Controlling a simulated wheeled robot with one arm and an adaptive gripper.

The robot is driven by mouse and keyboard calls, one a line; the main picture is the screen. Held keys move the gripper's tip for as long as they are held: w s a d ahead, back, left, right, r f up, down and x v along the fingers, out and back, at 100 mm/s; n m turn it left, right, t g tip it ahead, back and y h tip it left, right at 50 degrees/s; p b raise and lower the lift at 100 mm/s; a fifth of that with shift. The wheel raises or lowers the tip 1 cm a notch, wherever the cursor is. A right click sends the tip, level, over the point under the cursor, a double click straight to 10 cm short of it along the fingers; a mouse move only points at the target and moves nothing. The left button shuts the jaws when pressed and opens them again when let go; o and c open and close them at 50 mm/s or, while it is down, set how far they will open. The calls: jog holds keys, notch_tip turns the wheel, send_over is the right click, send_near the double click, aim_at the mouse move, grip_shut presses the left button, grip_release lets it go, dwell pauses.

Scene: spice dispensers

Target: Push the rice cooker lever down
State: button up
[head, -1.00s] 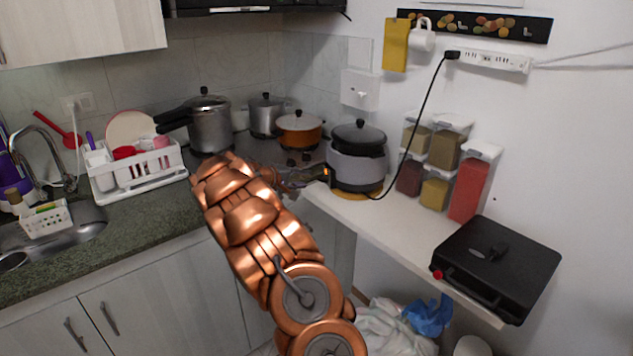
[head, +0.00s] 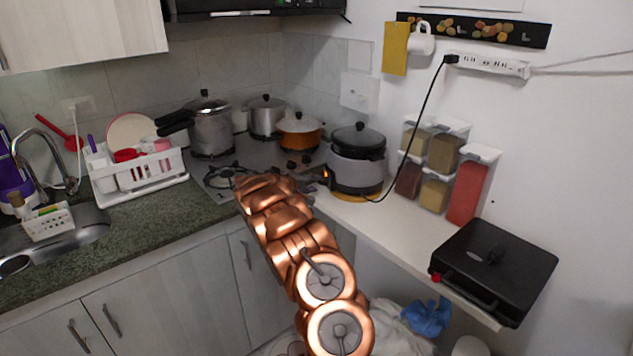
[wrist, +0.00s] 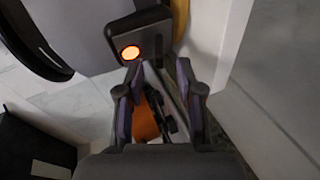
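The rice cooker (head: 356,172) is grey with a black lid and stands on the left end of the white shelf. Its dark switch panel (head: 326,176) faces left and glows orange. In the wrist view the panel (wrist: 140,30) is close ahead, with the round orange light (wrist: 131,52) lit. In the head view my copper arm partly hides the gripper.
An orange pot (head: 300,130) and a steel pot (head: 266,115) stand on the stove behind. Spice dispensers (head: 468,190) stand right of the cooker, and a black grill (head: 492,262) sits at the shelf's front. The cooker's power cord (head: 411,130) rises to the wall strip.

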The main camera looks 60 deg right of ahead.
aim_at(322, 182)
jog(key=shift+x, duration=1.1)
grip_shut()
